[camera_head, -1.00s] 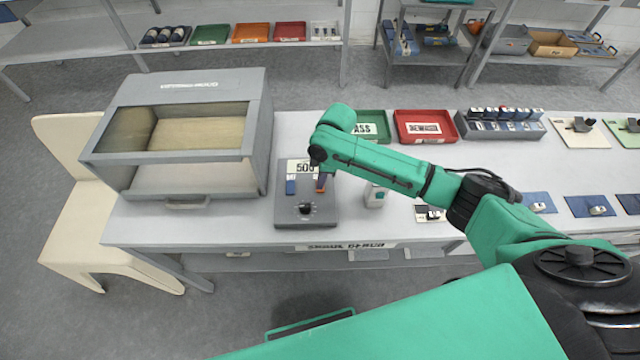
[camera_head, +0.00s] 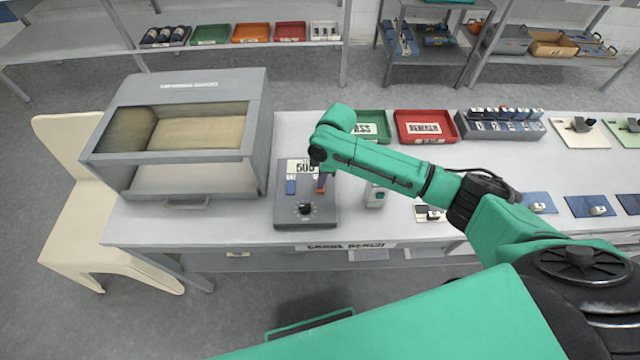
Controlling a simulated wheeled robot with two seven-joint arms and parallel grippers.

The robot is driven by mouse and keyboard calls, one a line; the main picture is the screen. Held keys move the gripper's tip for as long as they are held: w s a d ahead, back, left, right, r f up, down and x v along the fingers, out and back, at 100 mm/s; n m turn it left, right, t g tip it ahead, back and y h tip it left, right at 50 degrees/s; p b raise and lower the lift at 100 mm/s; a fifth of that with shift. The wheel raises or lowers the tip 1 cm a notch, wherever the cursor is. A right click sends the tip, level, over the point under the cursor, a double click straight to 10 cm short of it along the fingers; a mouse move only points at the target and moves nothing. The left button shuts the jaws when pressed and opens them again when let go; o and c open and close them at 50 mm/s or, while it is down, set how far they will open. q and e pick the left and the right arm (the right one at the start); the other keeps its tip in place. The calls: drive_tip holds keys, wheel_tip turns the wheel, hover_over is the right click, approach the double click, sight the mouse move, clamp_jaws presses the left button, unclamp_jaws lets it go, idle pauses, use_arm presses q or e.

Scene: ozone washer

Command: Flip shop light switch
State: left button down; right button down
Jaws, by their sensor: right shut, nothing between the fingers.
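A grey control box (camera_head: 293,216) lies on the workbench with a display, a blue switch (camera_head: 291,187), a reddish-orange switch (camera_head: 321,186) and a black knob (camera_head: 305,208). I cannot tell which part, if any, is the shop light switch. My right gripper (camera_head: 319,172) reaches in from the right and points down over the box, close to the reddish-orange switch. It is shut and empty. Its fingertips are mostly hidden by the wrist, so I cannot tell whether it touches the switch. My left gripper is not in view.
A grey cabinet with a glass front (camera_head: 190,100) stands left of the box. Green (camera_head: 373,124) and red (camera_head: 424,127) trays lie behind my right arm. A small grey-green device (camera_head: 376,197) stands right of the box. A cream chair (camera_head: 75,205) is at the left.

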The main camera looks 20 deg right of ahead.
drive_tip(key=shift+f+b, duration=0.5)
drive_tip(key=shift+f, duration=0.35)
idle(0.3)
wheel_tip(320, 180, up, 7)
drive_tip(key=p, duration=0.8)
drive_tip(key=shift+r, duration=0.1)
